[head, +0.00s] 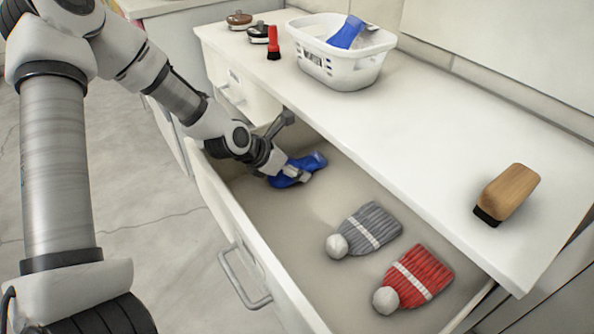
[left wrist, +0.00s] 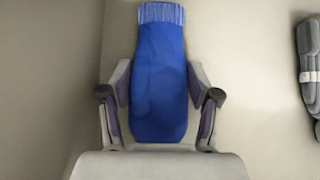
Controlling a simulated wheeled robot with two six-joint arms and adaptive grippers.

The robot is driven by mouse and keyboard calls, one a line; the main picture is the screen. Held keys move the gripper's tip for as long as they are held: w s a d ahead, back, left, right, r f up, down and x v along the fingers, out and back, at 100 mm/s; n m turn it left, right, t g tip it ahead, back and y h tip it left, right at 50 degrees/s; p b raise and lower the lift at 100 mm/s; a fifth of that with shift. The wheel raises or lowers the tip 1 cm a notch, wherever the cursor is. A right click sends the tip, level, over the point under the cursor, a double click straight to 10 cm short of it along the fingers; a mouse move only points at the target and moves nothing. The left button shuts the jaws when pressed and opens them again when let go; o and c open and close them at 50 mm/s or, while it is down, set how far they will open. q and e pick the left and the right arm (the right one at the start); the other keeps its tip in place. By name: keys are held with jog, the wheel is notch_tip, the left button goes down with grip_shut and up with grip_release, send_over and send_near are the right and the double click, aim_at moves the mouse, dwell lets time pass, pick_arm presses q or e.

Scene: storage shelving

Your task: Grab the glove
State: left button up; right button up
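The blue glove (head: 284,180) lies in the open drawer (head: 240,210), near its far left end. My left gripper (head: 293,172) is down in the drawer at the glove, and one finger covers part of it. In the left wrist view the glove (left wrist: 158,80) lies lengthwise between the two fingers of the left gripper (left wrist: 159,88), its ribbed cuff pointing away. The fingertips are close along both sides of the glove; whether they press on it I cannot tell. My right gripper is not in view.
A grey hat (head: 366,230) and a red hat (head: 420,276) lie in the drawer to the right. Above, the white countertop (head: 430,130) holds a white basket (head: 335,65) with a blue item, a wooden brush (head: 510,192) and several small items. The drawer walls surround my gripper.

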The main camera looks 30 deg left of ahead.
pick_arm(q)
jog(key=c, duration=0.4)
jog(key=shift+o, duration=0.2)
jog(key=shift+r, duration=0.1)
